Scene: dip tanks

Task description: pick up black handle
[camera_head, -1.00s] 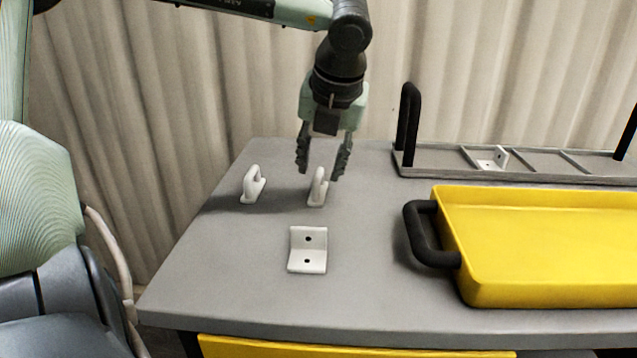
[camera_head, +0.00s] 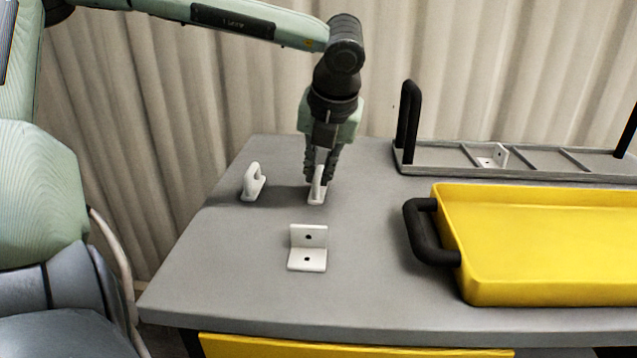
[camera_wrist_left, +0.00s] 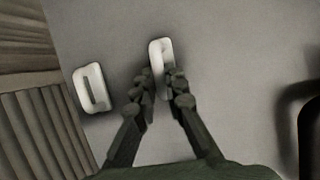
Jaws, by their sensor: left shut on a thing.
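My left gripper (camera_head: 320,176) points down at the back of the grey table and is shut on a white handle (camera_head: 317,195). The handle is a small upright loop on a flat base, still on the table. In the left wrist view the two fingers (camera_wrist_left: 166,88) sit on either side of this white handle (camera_wrist_left: 160,48). A black handle (camera_head: 420,242) is on the left end of the yellow tray, apart from the gripper. Another black handle (camera_head: 408,125) stands upright on the grey rack. My right gripper is not in view.
A second white handle (camera_head: 253,184) stands to the left of the gripped one. A white angle bracket (camera_head: 308,260) lies in front. The yellow tray (camera_head: 545,298) and grey rack (camera_head: 435,158) fill the right side. The table's left front is clear.

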